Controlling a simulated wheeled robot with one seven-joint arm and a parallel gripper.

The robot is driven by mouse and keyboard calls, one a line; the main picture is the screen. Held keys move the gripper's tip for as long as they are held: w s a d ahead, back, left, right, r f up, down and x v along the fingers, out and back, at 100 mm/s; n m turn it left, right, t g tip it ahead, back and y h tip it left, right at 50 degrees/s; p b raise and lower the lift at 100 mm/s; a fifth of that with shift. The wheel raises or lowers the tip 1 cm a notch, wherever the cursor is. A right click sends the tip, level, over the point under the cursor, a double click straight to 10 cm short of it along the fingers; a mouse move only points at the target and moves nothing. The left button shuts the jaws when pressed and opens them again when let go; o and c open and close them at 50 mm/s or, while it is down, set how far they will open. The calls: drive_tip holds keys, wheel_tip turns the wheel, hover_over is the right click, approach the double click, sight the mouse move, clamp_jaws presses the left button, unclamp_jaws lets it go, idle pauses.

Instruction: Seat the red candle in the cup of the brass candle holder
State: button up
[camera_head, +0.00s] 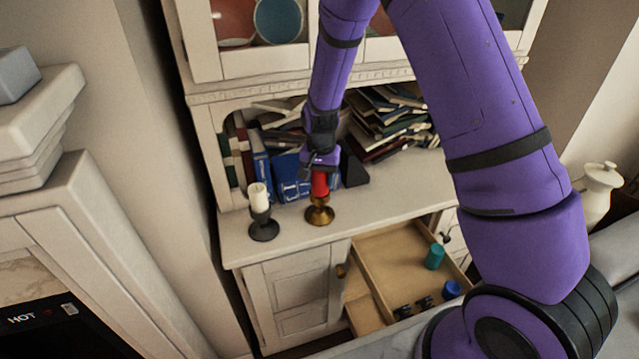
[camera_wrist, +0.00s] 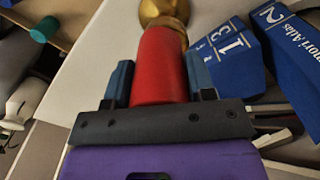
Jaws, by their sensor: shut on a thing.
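The red candle (camera_head: 320,184) is upright in the head view, directly over the brass candle holder (camera_head: 320,212) on the cabinet top. My gripper (camera_head: 320,168) is shut on the candle near its upper end. In the wrist view, the red candle (camera_wrist: 159,65) lies between the two fingers of my gripper (camera_wrist: 158,82). Its far end meets the brass holder (camera_wrist: 163,14). The cup is mostly hidden by the candle, so I cannot tell how deep the candle sits in it.
A white candle in a dark holder (camera_head: 263,226) stands just left of the brass one. Blue books (camera_head: 290,178) stand close behind, with a dark wedge (camera_head: 353,168) to the right. An open drawer (camera_head: 395,255) below holds a teal cylinder (camera_head: 434,257) and a blue cylinder (camera_head: 451,289).

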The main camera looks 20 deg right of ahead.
sight(320, 183)
drive_tip(key=shift+w+d, duration=0.2)
drive_tip(key=shift+w, duration=0.65)
drive_tip(key=shift+f, duration=1.8)
drive_tip(key=shift+f, duration=0.15)
drive_tip(key=o, duration=1)
drive_tip(key=shift+c, duration=0.2)
